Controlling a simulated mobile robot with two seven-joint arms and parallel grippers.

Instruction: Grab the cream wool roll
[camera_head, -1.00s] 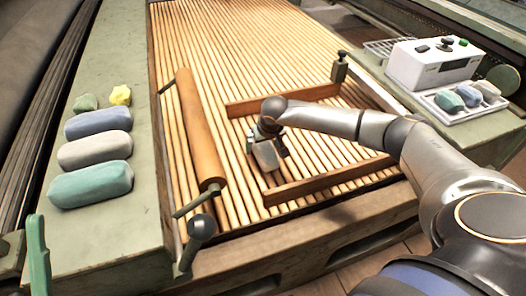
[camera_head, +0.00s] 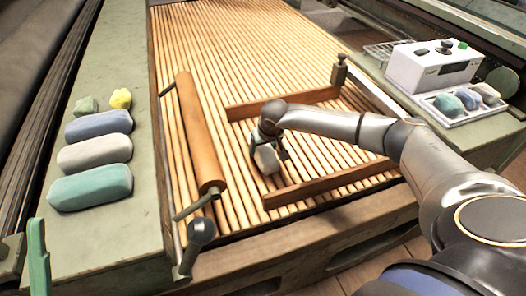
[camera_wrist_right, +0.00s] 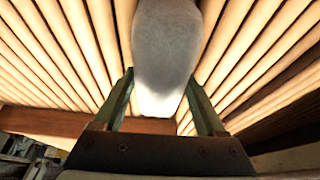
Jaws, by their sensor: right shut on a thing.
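The cream wool roll (camera_head: 266,159) is a small pale, off-white roll over the wooden slats, inside a wooden frame. My right gripper (camera_head: 268,147) is on it, shut on its near end. In the right wrist view the roll (camera_wrist_right: 166,45) stands between the two green fingers (camera_wrist_right: 159,88) and reaches out of the top of the picture. I cannot tell whether it touches the slats.
A wooden roller (camera_head: 200,135) lies left of the frame (camera_head: 330,182). The green side table (camera_head: 125,215) holds teal (camera_head: 90,186), pale grey (camera_head: 95,152) and blue (camera_head: 98,123) rolls. At right, a white device (camera_head: 430,68) stands behind a tray of small lumps.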

